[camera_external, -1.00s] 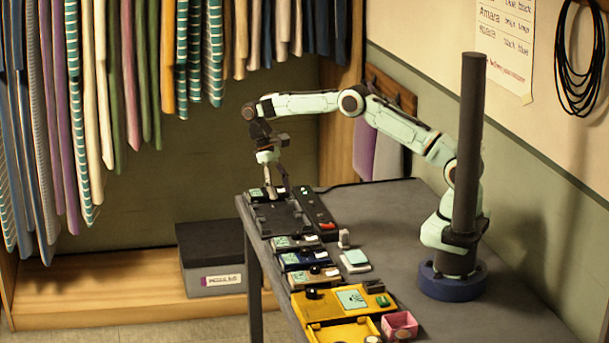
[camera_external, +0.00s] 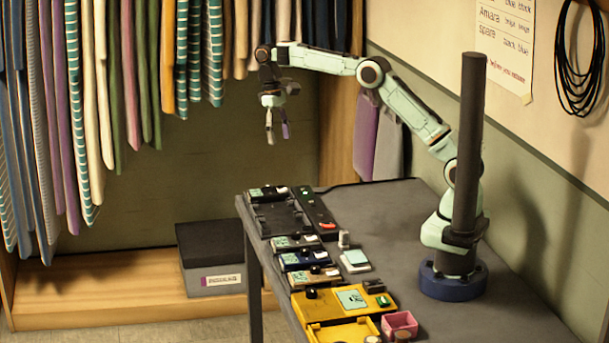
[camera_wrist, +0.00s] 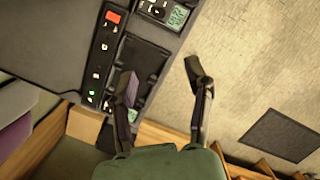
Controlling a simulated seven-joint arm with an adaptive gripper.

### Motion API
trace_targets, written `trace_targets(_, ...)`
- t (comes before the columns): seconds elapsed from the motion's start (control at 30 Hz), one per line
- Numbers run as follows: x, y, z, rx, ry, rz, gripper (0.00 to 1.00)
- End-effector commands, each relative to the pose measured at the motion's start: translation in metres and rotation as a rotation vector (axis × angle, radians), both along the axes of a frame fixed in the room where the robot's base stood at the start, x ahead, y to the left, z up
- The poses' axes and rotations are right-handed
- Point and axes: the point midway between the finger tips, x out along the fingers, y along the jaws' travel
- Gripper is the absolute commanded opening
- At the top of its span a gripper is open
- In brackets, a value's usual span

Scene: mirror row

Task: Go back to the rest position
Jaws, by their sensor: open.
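My gripper (camera_external: 277,138) hangs in the air above the far end of the grey table (camera_external: 400,230), pointing down, with nothing between its fingers. In the wrist view, my gripper (camera_wrist: 160,88) has its two fingers spread apart. Below it on the table is an open black case (camera_external: 278,218), which also shows in the wrist view (camera_wrist: 142,62) partly behind the left finger. Nothing touches the fingers.
A narrow black panel with a red part (camera_external: 322,222) lies beside the case. Several small devices, a yellow tray (camera_external: 322,300) and a pink box (camera_external: 399,321) line the table's left edge. Clothes hang at the back left. A grey box (camera_external: 210,262) stands on the wooden platform.

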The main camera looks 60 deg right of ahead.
Motion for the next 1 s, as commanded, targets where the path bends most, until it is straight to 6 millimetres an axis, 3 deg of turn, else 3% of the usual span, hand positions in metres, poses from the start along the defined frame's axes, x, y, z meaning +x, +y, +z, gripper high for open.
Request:
trace_targets(0.03,-0.016,-0.002,0.033,-0.005,-0.04,0.0,0.51)
trace_targets(0.13,-0.057,-0.006,0.079,-0.015,-0.098,0.004,0.51)
trace_targets(0.23,-0.105,-0.01,0.106,-0.019,-0.15,0.017,0.51)
trace_targets(0.33,-0.159,-0.013,0.114,-0.02,-0.191,0.032,0.51)
trace_targets(0.43,-0.216,-0.015,0.102,-0.013,-0.222,0.054,0.51)
trace_targets(0.5,-0.252,-0.015,0.082,-0.004,-0.231,0.072,0.51)
trace_targets(0.6,-0.293,-0.014,0.046,0.013,-0.226,0.1,0.51)
trace_targets(0.7,-0.321,-0.011,0.01,0.032,-0.192,0.126,0.51)
trace_targets(0.83,-0.341,-0.008,-0.023,0.054,-0.137,0.154,0.51)
trace_targets(1.0,-0.334,-0.006,-0.026,0.06,-0.179,0.182,0.51)
